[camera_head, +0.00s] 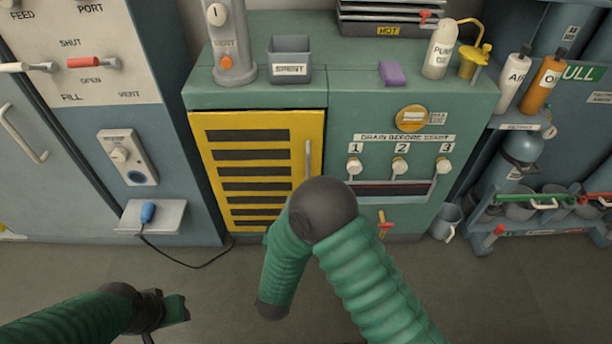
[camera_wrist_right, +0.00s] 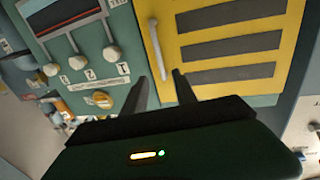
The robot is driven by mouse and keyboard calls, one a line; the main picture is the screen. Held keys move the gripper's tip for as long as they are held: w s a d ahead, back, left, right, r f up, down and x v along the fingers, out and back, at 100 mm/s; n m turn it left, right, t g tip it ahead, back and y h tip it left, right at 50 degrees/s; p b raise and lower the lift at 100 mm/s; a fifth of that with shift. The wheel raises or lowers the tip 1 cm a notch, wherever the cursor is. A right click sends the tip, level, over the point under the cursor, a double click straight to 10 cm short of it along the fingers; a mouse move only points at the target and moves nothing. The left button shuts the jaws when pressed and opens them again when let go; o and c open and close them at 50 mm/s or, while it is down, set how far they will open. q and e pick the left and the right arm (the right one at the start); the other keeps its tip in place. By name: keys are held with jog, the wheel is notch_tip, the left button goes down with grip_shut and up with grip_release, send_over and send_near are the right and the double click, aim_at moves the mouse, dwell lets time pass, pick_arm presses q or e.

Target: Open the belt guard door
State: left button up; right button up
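The belt guard door is a yellow door (camera_head: 258,165) with dark slats on the green cabinet, and it looks closed. Its upright pale handle (camera_head: 308,160) is at the door's right edge. In the right wrist view, which is turned over, the door (camera_wrist_right: 225,32) and handle (camera_wrist_right: 157,48) lie ahead of my right gripper (camera_wrist_right: 160,82). Its two dark fingers are spread and empty, apparently short of the handle. In the head view this gripper is hidden by my own arm. My left gripper (camera_head: 172,308) is low at the left, away from the door; its fingers are unclear.
Right of the door is a panel with three white knobs (camera_head: 400,166) and an orange valve (camera_head: 384,224). A grey bin (camera_head: 290,60), purple block (camera_head: 392,73) and bottle (camera_head: 439,48) stand on the cabinet top. A blue plug (camera_head: 148,212) with a cord sits at left. Floor before the door is mostly clear.

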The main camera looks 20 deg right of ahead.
aim_at(307, 168)
jog(key=b+x, duration=0.5)
jog(key=x, duration=0.9)
jog(key=shift+f, duration=0.15)
jog(key=shift+w+d, duration=0.25)
jog(key=shift+w, duration=0.1)
grip_shut()
